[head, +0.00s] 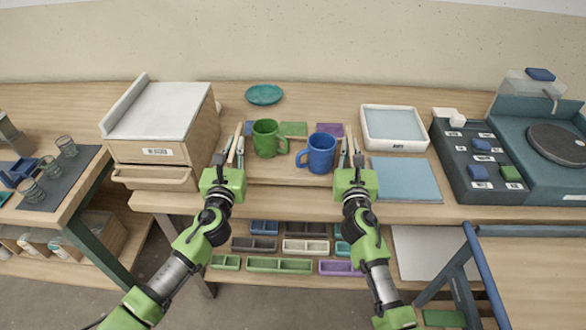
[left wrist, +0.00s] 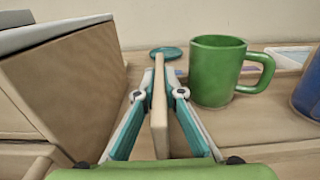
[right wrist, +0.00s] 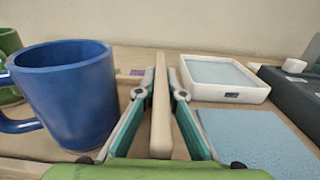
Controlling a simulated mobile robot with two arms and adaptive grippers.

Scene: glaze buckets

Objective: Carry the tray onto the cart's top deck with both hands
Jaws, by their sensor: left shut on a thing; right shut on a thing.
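The wooden tray (head: 270,173) is on the workbench in the middle of the head view. It carries a green mug (head: 266,139) and a blue mug (head: 318,153), both upright. My left gripper (head: 236,147) is shut on the tray's left side wall, which shows between its fingers in the left wrist view (left wrist: 159,105). My right gripper (head: 351,148) is shut on the right side wall, seen in the right wrist view (right wrist: 161,110). I cannot tell whether the tray touches the bench. The cart's wooden top deck (head: 535,265) is at the lower right, partly cut off.
A drawer cabinet (head: 160,135) stands close left of the tray. A white shallow box (head: 395,128) and a blue mat (head: 407,178) lie to the right. A teal dish (head: 264,94) is behind. The cart has a blue rail (head: 484,270) on its left edge.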

